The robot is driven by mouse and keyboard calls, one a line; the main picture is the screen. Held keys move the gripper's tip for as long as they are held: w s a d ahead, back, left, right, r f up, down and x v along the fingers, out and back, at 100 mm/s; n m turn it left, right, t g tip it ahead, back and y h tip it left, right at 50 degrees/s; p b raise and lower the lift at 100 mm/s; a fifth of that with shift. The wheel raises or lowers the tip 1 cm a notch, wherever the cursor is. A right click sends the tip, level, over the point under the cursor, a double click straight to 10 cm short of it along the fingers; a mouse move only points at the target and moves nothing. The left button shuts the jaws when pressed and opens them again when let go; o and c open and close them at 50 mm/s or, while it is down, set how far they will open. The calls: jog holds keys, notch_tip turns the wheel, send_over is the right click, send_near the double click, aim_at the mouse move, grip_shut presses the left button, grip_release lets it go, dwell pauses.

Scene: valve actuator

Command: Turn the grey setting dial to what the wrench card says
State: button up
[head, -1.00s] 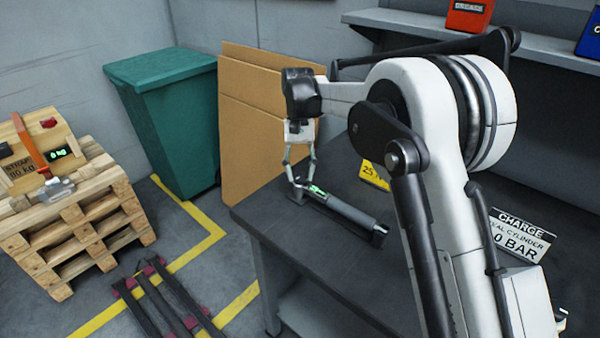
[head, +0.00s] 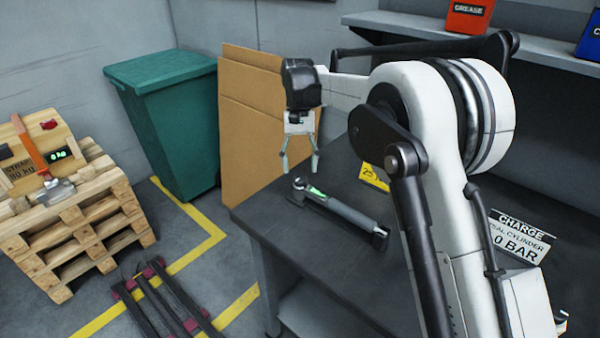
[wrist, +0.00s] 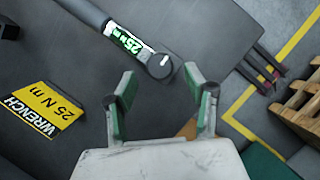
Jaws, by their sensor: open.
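The torque wrench (head: 350,213) lies on the dark bench, its grey dial (head: 299,184) at the left end. In the wrist view the dial (wrist: 160,66) is round with a white mark, and the green display (wrist: 125,38) beside it reads 25 N m. The yellow wrench card (wrist: 38,110) reads "WRENCH 25 N m"; it is partly hidden by my arm in the head view (head: 373,177). My gripper (head: 300,168) is open and empty, pointing down above the dial and apart from it.
A white "CHARGE" card (head: 518,238) stands on the bench at right, partly covered by my arm. A cardboard sheet (head: 250,130) and green bin (head: 165,120) stand behind. A pallet (head: 75,225) with a strap device is at left. The bench around the wrench is mostly clear.

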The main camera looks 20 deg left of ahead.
jog(key=v, duration=0.9)
jog(key=shift+r, duration=0.15)
jog(key=s+d+r+m+t+y, duration=0.15)
jog(key=s+d+r, duration=0.25)
jog(key=d, duration=0.5)
jog(key=s+d+r+t, duration=0.2)
jog(key=s+d+r, duration=0.15)
jog(key=d, duration=0.45)
jog(key=s+d+r+m+t+y, duration=0.1)
jog(key=s+d+r+t, duration=0.2)
jog(key=d, duration=0.6)
jog(key=s+d+f+t, duration=0.1)
jog(key=s+d+f, duration=0.3)
jog(key=s, duration=0.3)
jog(key=s+d+f+m+t, duration=0.1)
jog(key=s+d+f+t, duration=0.1)
jog(key=s+d, duration=0.4)
jog(key=s+d+f+t, duration=0.2)
jog(key=s+d+f, duration=0.3)
jog(key=s, duration=0.4)
jog(key=shift+f+h, duration=0.35)
jog(key=shift+h, duration=0.1)
